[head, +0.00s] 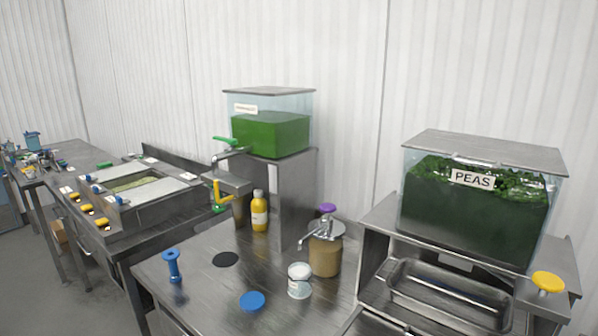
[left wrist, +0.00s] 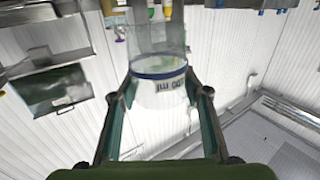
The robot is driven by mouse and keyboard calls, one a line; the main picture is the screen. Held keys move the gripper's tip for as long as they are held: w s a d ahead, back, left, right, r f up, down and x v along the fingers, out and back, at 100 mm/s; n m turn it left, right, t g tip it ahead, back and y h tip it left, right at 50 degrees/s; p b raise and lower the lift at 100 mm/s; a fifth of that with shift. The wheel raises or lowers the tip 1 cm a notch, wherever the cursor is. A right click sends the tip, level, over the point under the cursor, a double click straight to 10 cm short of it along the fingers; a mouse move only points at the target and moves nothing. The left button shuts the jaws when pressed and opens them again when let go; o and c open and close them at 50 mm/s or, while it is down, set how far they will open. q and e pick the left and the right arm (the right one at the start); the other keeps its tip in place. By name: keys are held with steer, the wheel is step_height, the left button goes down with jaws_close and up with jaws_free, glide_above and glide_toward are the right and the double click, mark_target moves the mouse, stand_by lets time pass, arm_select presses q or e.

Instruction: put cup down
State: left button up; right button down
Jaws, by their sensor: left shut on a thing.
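In the left wrist view my left gripper (left wrist: 158,88) is shut on a clear cup (left wrist: 155,48). One finger lies on each side of it. The cup has a dark blue line around it and black volume lettering that appears upside down. I cannot tell what is in the cup. Neither the held cup nor my left gripper shows in the head view. My right gripper is in neither view.
A peas bin (head: 475,215) stands right. Bare steel lies around the black disc (head: 226,259).

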arm_select(q)
steer(key=shift+s+d+f+n+y, duration=0.3)
steer(key=shift+d+f+n+y, duration=0.2)
steer(key=shift+d+y, duration=0.15)
steer(key=shift+s+d+f+y, duration=0.1)
steer(key=shift+d+y, duration=0.35)
steer(key=shift+d, duration=0.05)
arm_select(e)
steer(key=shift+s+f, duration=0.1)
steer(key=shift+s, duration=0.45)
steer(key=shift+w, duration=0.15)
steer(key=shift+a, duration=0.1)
